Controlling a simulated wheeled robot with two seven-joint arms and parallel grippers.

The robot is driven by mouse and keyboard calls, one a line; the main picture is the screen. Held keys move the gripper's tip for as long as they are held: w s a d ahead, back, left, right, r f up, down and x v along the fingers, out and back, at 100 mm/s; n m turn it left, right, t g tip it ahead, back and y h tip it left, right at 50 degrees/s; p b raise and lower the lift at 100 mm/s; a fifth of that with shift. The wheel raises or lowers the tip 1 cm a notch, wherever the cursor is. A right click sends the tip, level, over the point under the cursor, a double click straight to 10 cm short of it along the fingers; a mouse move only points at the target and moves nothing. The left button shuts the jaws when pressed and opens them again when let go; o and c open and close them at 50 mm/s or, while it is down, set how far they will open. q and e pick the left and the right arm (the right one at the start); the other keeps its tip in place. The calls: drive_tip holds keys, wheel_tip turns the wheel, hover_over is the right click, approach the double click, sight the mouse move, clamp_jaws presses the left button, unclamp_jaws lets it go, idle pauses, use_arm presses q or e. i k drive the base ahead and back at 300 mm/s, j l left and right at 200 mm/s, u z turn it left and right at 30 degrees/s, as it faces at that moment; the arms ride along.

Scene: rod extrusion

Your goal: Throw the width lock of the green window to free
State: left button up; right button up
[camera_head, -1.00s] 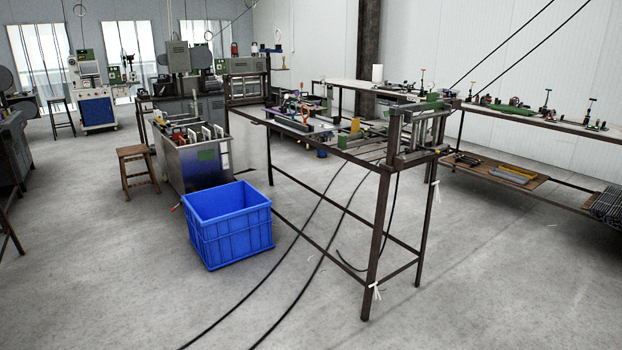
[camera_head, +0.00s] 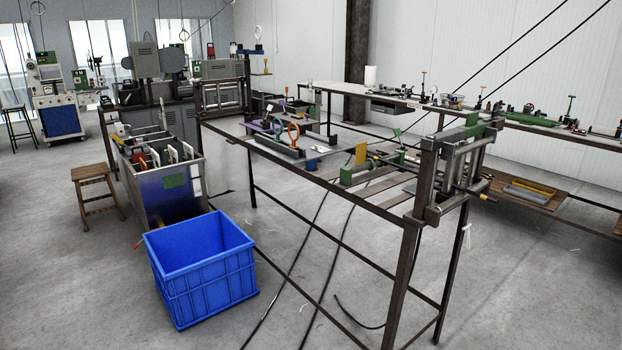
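Green parts stand on the long dark metal frame table (camera_head: 300,184) in the head view. One is a green block (camera_head: 346,176) beside a yellow plate (camera_head: 361,153); another is a green piece (camera_head: 472,119) on top of the roller stand (camera_head: 455,165) at the table's right end. I cannot tell which of these is the green window, and its width lock is too small to make out. Neither of my grippers shows in the view.
A blue crate (camera_head: 203,283) stands on the floor before the table's left part. Black cables (camera_head: 308,265) cross the floor under the table. The foreground floor at left is clear.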

sight(398, 132)
drive_tip(key=i+j+z, duration=0.1)
drive_tip(key=i+z, duration=0.2)
drive_tip(key=i, duration=0.25)
drive_tip(key=i+j+z, duration=0.3)
drive_tip(key=i, duration=0.2)
drive_tip(key=i+j+z, duration=0.3)
drive_tip(key=i, duration=0.2)
